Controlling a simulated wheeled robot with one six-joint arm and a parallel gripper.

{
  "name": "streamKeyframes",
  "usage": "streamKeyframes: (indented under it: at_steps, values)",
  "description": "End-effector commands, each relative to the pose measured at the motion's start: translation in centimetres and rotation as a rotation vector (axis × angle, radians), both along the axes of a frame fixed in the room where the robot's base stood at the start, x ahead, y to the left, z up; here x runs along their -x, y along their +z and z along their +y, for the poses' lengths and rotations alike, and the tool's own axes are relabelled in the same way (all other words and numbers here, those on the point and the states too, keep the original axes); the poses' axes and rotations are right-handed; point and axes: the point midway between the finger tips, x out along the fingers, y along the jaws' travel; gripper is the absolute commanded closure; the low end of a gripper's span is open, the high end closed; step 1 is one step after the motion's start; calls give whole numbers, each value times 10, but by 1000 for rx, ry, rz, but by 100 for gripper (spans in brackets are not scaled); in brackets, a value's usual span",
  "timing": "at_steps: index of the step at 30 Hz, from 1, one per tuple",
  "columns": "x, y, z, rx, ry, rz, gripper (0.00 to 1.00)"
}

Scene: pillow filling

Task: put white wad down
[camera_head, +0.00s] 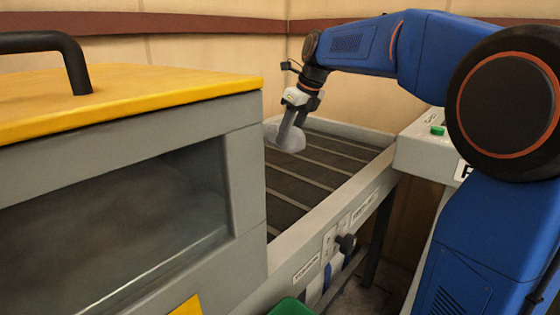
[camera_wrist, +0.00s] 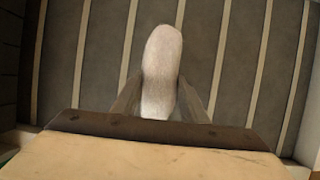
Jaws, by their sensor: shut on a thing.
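The white wad (camera_head: 288,137) is a pale, rounded, soft-looking lump at the far end of the conveyor. My gripper (camera_head: 290,126) points down and is shut on it. In the wrist view the wad (camera_wrist: 162,75) fills the space between the two fingers of my gripper (camera_wrist: 162,98) and sticks out beyond their tips. The dark slatted conveyor belt (camera_head: 320,160) lies beneath it. I cannot tell whether the wad touches the belt or hangs just above it. The wad's underside is hidden.
A grey machine (camera_head: 250,180) with a yellow top and a dark window stands at the left, close to the wad. The conveyor's side rail (camera_head: 335,215) carries a black knob. A grey box (camera_head: 425,150) with a green button is at the right. The belt is otherwise clear.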

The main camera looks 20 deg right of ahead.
Motion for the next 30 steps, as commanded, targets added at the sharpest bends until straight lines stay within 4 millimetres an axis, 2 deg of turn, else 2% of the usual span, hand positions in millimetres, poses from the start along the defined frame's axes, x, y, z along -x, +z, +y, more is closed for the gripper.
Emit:
streamKeyframes:
  at_steps: [6, 16, 21, 24, 30]
  values:
    - [1, -37, 0, 0, 0, 2, 86]
    - [0, -63, 0, 0, 0, 2, 86]
    - [1, -85, 0, 0, 0, 1, 86]
    - [0, -91, 0, -1, 0, 1, 86]
    - [0, -91, 0, 0, 0, 0, 86]
